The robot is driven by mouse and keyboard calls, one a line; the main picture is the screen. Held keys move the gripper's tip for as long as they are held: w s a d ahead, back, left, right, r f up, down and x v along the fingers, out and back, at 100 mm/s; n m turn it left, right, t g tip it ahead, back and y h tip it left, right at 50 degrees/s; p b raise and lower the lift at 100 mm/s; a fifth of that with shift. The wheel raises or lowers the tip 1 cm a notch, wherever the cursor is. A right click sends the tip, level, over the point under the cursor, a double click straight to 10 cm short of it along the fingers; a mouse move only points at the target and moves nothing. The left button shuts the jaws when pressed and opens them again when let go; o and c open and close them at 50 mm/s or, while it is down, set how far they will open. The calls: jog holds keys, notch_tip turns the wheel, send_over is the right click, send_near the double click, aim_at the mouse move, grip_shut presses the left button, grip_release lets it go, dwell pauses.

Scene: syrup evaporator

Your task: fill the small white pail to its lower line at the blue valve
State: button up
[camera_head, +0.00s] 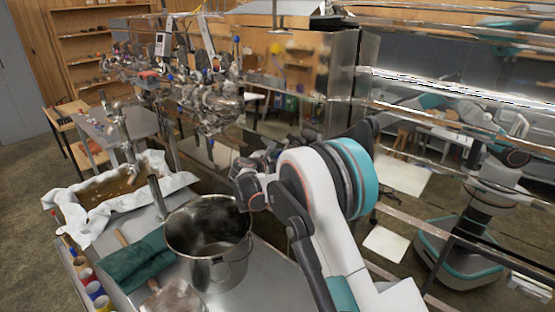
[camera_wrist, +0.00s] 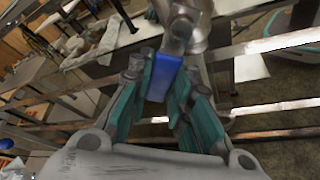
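The blue valve handle (camera_wrist: 166,72) shows in the wrist view, between the teal-padded fingers of my gripper (camera_wrist: 163,90). The pads sit against both sides of it, and a grey metal valve body (camera_wrist: 185,25) lies just beyond. In the head view my gripper (camera_head: 258,163) is small and partly hidden by my wrist, close to the metal pipework, so the handle cannot be made out there. I cannot make out a small white pail or its lines in either view.
A large steel pot (camera_head: 208,236) stands on the metal bench beside a green cloth (camera_head: 136,258). A tray lined with white cloth (camera_head: 75,208) is to the left. Clustered pipework (camera_head: 208,95) stands behind. Horizontal metal rails (camera_head: 455,90) cross the right side.

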jog(key=shift+o, duration=1.2)
jog(key=v, duration=1.2)
